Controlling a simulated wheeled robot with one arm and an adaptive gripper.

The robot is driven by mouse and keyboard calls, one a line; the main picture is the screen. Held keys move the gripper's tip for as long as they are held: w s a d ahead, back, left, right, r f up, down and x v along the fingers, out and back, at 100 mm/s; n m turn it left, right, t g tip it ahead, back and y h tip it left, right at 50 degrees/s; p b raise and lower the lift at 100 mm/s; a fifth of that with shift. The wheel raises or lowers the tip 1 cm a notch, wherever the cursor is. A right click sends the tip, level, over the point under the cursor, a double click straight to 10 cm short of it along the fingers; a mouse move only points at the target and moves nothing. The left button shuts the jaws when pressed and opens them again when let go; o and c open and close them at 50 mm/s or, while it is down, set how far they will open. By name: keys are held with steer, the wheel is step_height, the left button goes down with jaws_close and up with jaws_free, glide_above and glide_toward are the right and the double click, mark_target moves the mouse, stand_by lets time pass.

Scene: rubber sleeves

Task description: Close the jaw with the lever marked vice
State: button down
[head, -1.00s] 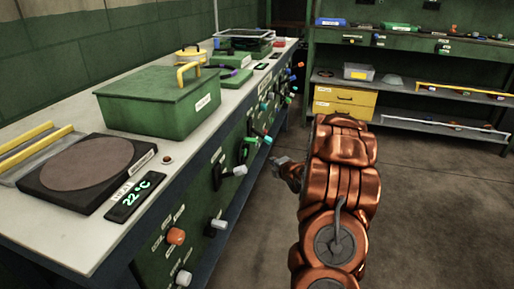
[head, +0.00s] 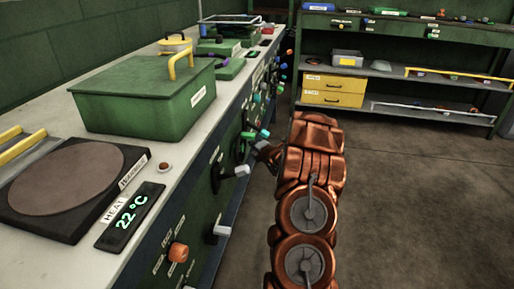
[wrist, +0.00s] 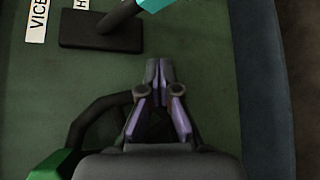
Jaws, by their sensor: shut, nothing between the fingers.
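In the wrist view a white label reading VICE (wrist: 37,20) is on the green panel, beside a black plate (wrist: 98,30) that carries a dark lever with a cyan grip (wrist: 157,4), cut off by the top edge. My gripper (wrist: 159,68) is shut and empty, with its tips below and to the right of the plate, apart from the lever. In the head view my gripper (head: 262,148) is close to the bench's front panel, partly hidden by my copper arm. I cannot make out the jaw in either view.
A black ring-shaped part (wrist: 85,125) and a green handle (wrist: 48,164) lie left of my gripper in the wrist view. Grey-white handles (head: 235,171) and an orange knob (head: 178,252) stick out of the bench front. Floor (head: 400,210) to the right is clear.

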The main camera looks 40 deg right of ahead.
mark_target(256, 129)
steer(key=shift+w+d+r+b, duration=0.1)
steer(key=shift+w+d, duration=0.15)
steer(key=shift+d, duration=0.45)
steer(key=shift+w+d+b, duration=0.1)
steer(key=shift+w+d, duration=0.2)
steer(key=shift+d, duration=0.45)
steer(key=shift+w+d+r+b, duration=0.1)
steer(key=shift+w+d, duration=0.15)
steer(key=shift+d, duration=0.45)
